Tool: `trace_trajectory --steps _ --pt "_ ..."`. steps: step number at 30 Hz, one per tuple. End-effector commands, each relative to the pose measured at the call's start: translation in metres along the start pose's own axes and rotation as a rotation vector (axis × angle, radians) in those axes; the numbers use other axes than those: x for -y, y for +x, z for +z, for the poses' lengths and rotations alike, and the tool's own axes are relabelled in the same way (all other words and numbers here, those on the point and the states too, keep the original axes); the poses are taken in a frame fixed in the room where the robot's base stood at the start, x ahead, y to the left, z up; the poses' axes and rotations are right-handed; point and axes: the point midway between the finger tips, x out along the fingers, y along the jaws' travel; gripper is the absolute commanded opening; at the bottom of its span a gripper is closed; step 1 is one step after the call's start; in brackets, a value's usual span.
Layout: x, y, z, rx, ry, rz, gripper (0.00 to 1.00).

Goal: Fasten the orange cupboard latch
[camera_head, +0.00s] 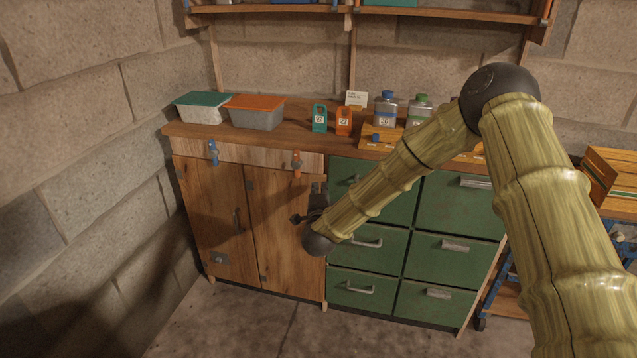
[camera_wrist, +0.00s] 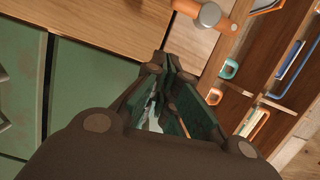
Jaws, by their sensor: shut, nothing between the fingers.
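The orange cupboard latch (camera_head: 296,163) sits at the top of the right wooden cupboard door (camera_head: 280,215), on the pale rail under the worktop. It looks roughly upright in the head view. In the wrist view the orange latch (camera_wrist: 186,7) shows at the top edge as an orange bar with a grey round knob over its middle. My gripper (camera_head: 296,219) is in front of the right door, below the latch and apart from it. In the wrist view its dark fingers (camera_wrist: 168,66) are shut and empty, short of the latch.
A blue latch (camera_head: 213,152) is above the left door. Green drawers (camera_head: 445,205) stand to the right. The worktop holds a green-lidded bin (camera_head: 203,108), an orange-lidded bin (camera_head: 256,113), small tagged holders and bottles (camera_head: 386,108). A stone wall (camera_head: 80,170) stands left.

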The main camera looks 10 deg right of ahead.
Motion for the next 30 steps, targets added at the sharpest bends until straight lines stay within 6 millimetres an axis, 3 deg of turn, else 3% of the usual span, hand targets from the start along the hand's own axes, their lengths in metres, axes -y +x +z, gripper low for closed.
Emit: trace_trajectory --steps 3,9,25,28,30 --pt "0.0 -0.021 0.001 0.001 0.0 0.001 0.0" --pt "-0.001 -0.045 0.0 0.0 0.001 0.0 0.0" --pt "-0.002 -0.054 -0.001 0.0 -0.002 0.002 0.0" --pt "-0.015 -0.06 0.002 0.02 -0.032 0.027 0.0" --pt "-0.036 -0.071 0.005 0.051 -0.082 0.064 0.0"
